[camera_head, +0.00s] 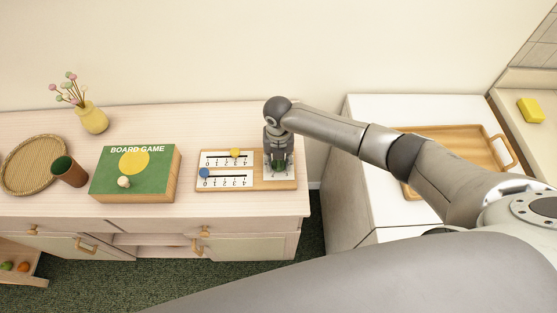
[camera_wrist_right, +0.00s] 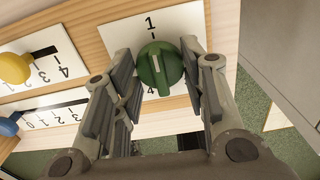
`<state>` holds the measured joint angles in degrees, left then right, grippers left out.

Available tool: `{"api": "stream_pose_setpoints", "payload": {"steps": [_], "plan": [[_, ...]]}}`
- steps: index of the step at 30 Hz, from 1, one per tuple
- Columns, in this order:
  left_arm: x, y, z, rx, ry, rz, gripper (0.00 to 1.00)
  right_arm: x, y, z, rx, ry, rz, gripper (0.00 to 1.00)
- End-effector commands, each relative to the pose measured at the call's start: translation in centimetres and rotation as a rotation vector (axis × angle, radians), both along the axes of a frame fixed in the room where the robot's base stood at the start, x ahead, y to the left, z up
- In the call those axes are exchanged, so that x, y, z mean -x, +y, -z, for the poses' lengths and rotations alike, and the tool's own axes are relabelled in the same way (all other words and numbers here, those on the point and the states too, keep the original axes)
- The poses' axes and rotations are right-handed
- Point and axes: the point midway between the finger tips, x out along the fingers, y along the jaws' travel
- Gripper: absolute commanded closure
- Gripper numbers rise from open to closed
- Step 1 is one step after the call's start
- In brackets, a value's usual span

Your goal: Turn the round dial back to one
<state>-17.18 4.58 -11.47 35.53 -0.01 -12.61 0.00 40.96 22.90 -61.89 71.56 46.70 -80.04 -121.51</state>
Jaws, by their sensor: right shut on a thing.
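The round green dial (camera_wrist_right: 160,68) sits on a white plate (camera_wrist_right: 190,20) on the wooden panel (camera_head: 200,187). In the right wrist view a "1" is printed above the dial and a "4" shows just below it. A pale line on the dial's raised grip points up, roughly toward the "1". My right gripper (camera_wrist_right: 162,75) is shut on the dial, one finger on each side. In the head view the right gripper (camera_head: 278,163) comes down over the panel's right end and mostly hides the dial (camera_head: 280,164). My left gripper is not in view.
The panel also has a yellow slider knob (camera_head: 235,153) and a blue one (camera_head: 204,173). A wooden tray (camera_head: 499,150) lies on the white cabinet at right.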

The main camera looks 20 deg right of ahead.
Motion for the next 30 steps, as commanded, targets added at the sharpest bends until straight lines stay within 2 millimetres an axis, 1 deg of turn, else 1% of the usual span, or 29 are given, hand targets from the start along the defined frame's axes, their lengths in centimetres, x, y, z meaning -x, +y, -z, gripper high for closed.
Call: {"api": "stream_pose_setpoints", "payload": {"steps": [6, 18, 19, 21, 24, 30], "plan": [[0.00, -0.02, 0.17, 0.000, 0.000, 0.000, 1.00, -0.06, 0.00, -0.03, 0.000, -0.002, -0.036, 0.85], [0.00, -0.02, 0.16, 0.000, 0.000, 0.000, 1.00, -0.05, 0.00, -0.05, 0.001, -0.002, -0.041, 0.85], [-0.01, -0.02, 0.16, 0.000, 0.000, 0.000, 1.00, -0.06, 0.00, -0.05, 0.001, -0.002, -0.040, 0.57], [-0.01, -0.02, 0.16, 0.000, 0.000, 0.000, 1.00, -0.05, 0.00, -0.05, 0.001, -0.002, -0.040, 0.48], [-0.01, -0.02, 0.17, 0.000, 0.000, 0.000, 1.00, -0.04, 0.01, -0.04, 0.000, -0.001, -0.039, 0.37], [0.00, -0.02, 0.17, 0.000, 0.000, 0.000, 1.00, -0.03, 0.01, -0.02, 0.000, -0.001, -0.039, 0.37]]}}
